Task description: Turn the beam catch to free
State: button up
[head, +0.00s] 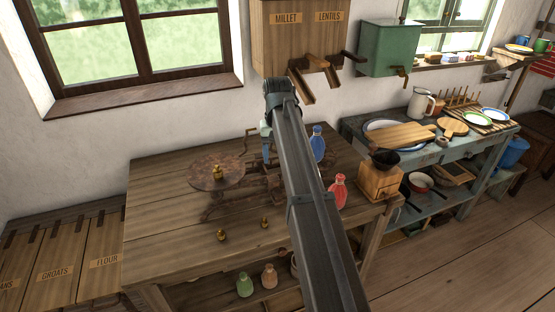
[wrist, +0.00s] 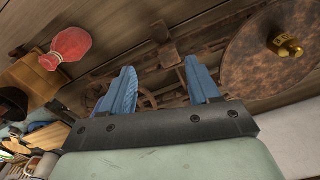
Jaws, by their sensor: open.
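The rusty brown scale stands on the wooden table, with a round plate (head: 203,184) on its left side; the plate is at the right of the wrist view (wrist: 245,68). A brass weight (head: 218,172) sits on that plate. The scale's dark framework (wrist: 170,48) lies beyond my fingers in the wrist view. I cannot clearly pick out the beam catch or its setting. My gripper (wrist: 164,80) is open, its two blue fingers apart and pointing toward the framework, with nothing seen held. In the head view, my arm hides much of the gripper and scale.
A blue bottle (head: 317,146) and a red bottle (head: 337,190) stand right of my arm, near a wooden grinder (head: 379,180). Two small brass weights (head: 221,235) (head: 265,223) stand on the table's front. The table's left part (head: 160,225) is clear. Wooden chutes (head: 305,88) hang behind.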

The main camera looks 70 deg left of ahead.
aim_at(277, 191)
dwell(0.3)
notch_tip(277, 191, down, 14)
jog(key=n, duration=0.4)
jog(key=shift+r, duration=0.15)
dwell(0.5)
